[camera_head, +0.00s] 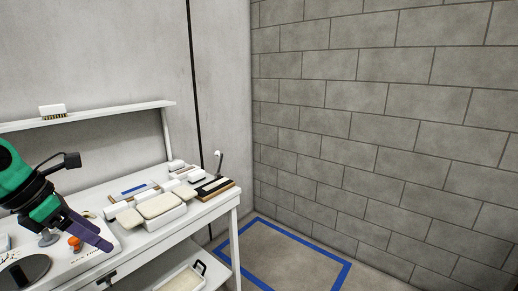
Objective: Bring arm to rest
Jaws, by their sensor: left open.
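My left arm comes in from the left edge in the head view, green and black. My left gripper (88,236) is open and empty, with dark purple-grey fingers that point down and right. It hangs over the left part of the white table (205,214), close to a small orange knob (74,243). I cannot tell whether it touches anything. My right gripper is out of view.
On the table, right of my gripper, are a white tub with pale pads (160,208) and a black-and-wood block (214,187). A shelf (95,114) above holds a brush (52,111). A blue floor outline (342,275) lies right, on clear floor before a block wall.

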